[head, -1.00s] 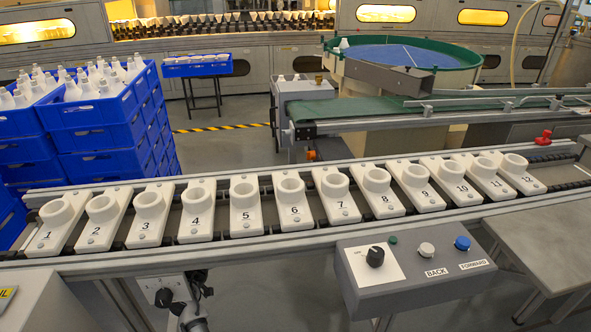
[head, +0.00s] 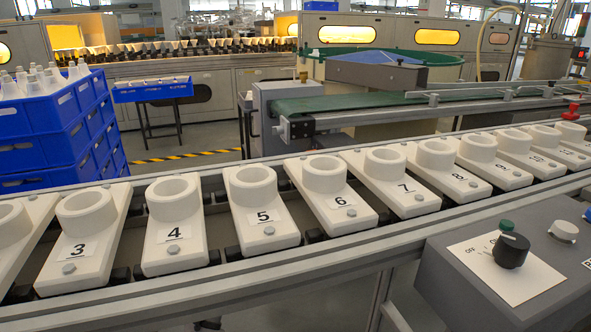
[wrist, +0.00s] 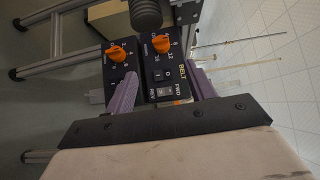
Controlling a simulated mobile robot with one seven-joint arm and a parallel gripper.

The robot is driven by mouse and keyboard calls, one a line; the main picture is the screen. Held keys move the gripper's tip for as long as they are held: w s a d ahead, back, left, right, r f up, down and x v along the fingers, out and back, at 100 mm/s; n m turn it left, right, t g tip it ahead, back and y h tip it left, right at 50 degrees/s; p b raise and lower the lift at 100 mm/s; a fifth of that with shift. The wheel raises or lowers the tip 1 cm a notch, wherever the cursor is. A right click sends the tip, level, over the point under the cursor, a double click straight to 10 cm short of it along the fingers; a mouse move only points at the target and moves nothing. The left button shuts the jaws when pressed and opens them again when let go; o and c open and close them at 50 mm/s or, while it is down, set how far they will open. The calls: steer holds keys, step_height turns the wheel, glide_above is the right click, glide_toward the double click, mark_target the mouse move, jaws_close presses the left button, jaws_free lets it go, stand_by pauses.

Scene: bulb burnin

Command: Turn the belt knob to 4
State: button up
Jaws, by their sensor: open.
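In the wrist view, two black control panels stand side by side. The right panel (wrist: 166,82) reads BELT and FWD/REV, with a rocker switch marked I and O, and an orange knob (wrist: 162,43). The left panel (wrist: 114,72) has another orange knob (wrist: 116,53) with small numbers around it. I cannot tell exactly where either pointer stands. My gripper (wrist: 164,78) is open and empty. Its left purple finger covers the lower part of the left panel; its right finger is beside the right panel. I cannot tell whether either finger touches a panel.
In the head view, the conveyor (head: 330,255) carries numbered white holders, such as holder 5 (head: 263,205). A grey control box (head: 440,283) at lower right has a black OFF-marked knob (head: 511,250). Blue crates (head: 62,155) are stacked at left. A ribbed dark cylinder (wrist: 147,13) stands above the panels.

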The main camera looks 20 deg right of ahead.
steer(key=b+x, duration=0.2)
steer(key=x, duration=1.2)
steer(key=shift+s, duration=0.15)
steer(key=c, duration=1)
steer(key=shift+d+r+n+g+y+p, duration=0.15)
steer(key=shift+n+g+y+p, duration=0.35)
steer(key=shift+p, duration=1)
steer(key=shift+a+r+n+g+y+p, duration=0.15)
steer(key=shift+n+g+p, duration=0.55)
steer(key=shift+p, duration=0.85)
steer(key=shift+d+r+n+g+y+p, duration=0.15)
steer(key=shift+n+g+y+p, duration=0.3)
steer(key=shift+p, duration=1.05)
steer(key=shift+g, duration=0.25)
steer(key=o, duration=1)
